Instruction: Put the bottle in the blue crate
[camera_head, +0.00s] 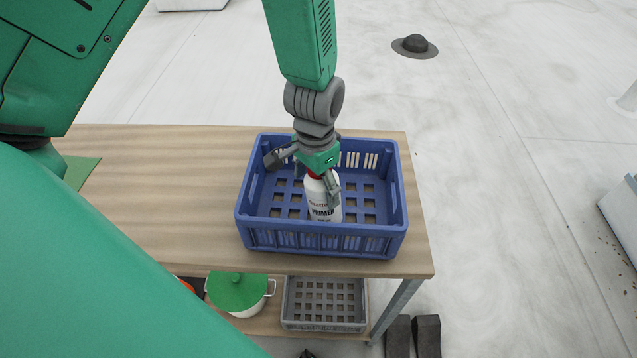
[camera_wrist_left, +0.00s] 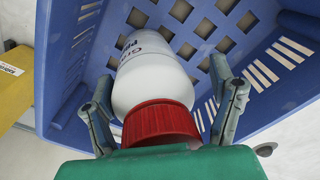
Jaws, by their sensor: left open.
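A white bottle (camera_head: 321,203) with a red cap and the word "PRIMER" on it stands inside the blue crate (camera_head: 318,240), near its middle. In the left wrist view the bottle (camera_wrist_left: 153,75) shows with its red cap (camera_wrist_left: 160,124) close to my palm. My left gripper (camera_head: 305,172) is over the crate, around the top of the bottle. Its fingers are open, one on each side of the cap, with gaps visible in the left wrist view (camera_wrist_left: 165,105). The crate floor (camera_wrist_left: 205,28) shows behind the bottle. My right gripper is not in view.
The crate is on the right end of a wooden table (camera_head: 170,190). On the shelf below are a pot with a green lid (camera_head: 238,290) and a grey crate (camera_head: 324,304). A yellow object (camera_wrist_left: 18,90) is at the left of the wrist view.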

